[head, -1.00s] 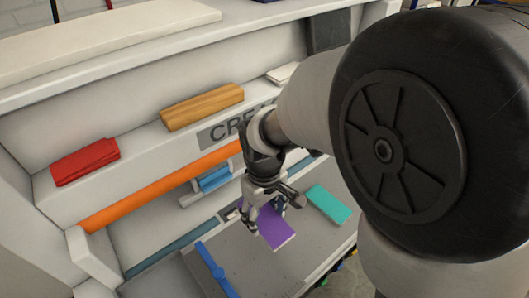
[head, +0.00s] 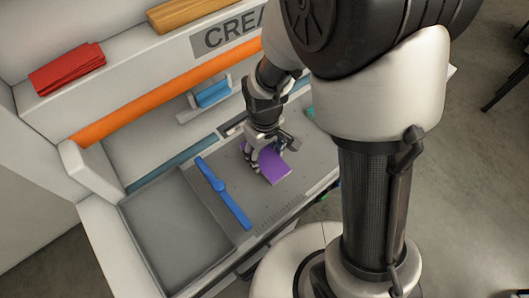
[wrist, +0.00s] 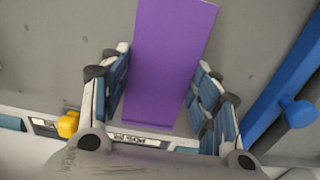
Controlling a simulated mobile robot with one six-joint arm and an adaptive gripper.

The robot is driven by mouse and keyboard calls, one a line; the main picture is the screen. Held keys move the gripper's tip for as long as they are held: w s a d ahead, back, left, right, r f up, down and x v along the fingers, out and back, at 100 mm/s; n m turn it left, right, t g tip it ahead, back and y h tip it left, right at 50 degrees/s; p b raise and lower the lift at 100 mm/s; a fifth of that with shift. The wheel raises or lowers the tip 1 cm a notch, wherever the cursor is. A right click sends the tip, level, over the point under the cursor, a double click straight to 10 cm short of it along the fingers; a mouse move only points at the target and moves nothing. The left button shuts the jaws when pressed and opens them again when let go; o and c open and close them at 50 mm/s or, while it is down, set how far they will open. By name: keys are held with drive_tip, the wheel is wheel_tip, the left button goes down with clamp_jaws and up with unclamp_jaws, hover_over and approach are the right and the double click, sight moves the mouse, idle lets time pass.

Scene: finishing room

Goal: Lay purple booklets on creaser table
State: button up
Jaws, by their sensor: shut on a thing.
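A purple booklet (head: 277,170) is at the grey creaser table (head: 265,207), to the right of a blue bar (head: 222,190). My gripper (head: 264,162) is over the table and shut on this booklet. In the wrist view the booklet (wrist: 170,50) runs between the two fingers of my gripper (wrist: 160,95), one at each long side. I cannot tell whether the booklet touches the table or is held just above it. No other purple booklet shows.
The blue bar (wrist: 285,105) is close to the right finger in the wrist view. An orange roller (head: 165,90) runs along the machine's back. A red cloth-like bundle (head: 67,68) and a wooden block (head: 195,12) lie on its ledge. A grey tray area (head: 175,230) at left is empty.

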drive_tip(key=shift+f, duration=0.1)
drive_tip(key=o, duration=1.1)
wheel_tip(320, 180, up, 12)
drive_tip(key=p, duration=0.4)
wheel_tip(320, 180, up, 11)
drive_tip(key=m+t, duration=0.2)
drive_tip(key=m, duration=0.1)
hover_over(264, 157)
drive_tip(key=s+d, duration=0.5)
drive_tip(key=d, duration=0.1)
drive_tip(key=s+d+r+m+t, duration=0.2)
drive_tip(key=s+d+r, duration=0.3)
drive_tip(key=s, duration=0.3)
drive_tip(key=shift+s+m+t, duration=0.25)
drive_tip(key=shift+m+t, duration=0.05)
drive_tip(key=shift+m, duration=0.6)
